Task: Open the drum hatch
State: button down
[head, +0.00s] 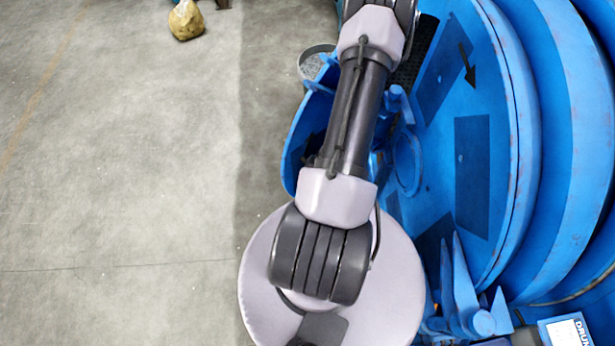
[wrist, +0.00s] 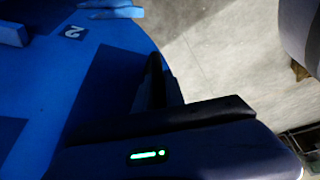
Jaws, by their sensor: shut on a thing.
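The blue drum machine (head: 490,120) fills the right of the head view. A blue rounded panel (head: 297,140), which looks like the drum hatch, stands out to the left of the drum face, partly hidden behind my arm. In the wrist view a blue panel (wrist: 75,75) with a curved edge and a "2" label fills the left; it appears to be the hatch. My gripper (wrist: 156,72) is shut at this panel near its curved edge, and its dark fingers overlap the blue. The exact grip point is too dark to see. In the head view my arm hides the gripper.
A grey round bucket (head: 312,64) of granules stands behind the hatch. A yellowish sack (head: 185,20) lies on the floor far left. Blue brackets (head: 465,300) stick out at the machine's lower front. The concrete floor (head: 120,170) on the left is clear.

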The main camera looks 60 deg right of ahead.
jog(key=c, duration=1.4)
grip_release()
jog(key=p+v, duration=0.9)
jog(key=v, duration=0.8)
jog(key=shift+r+p, duration=0.15)
jog(key=shift+p, duration=0.25)
jog(key=shift+a, duration=0.1)
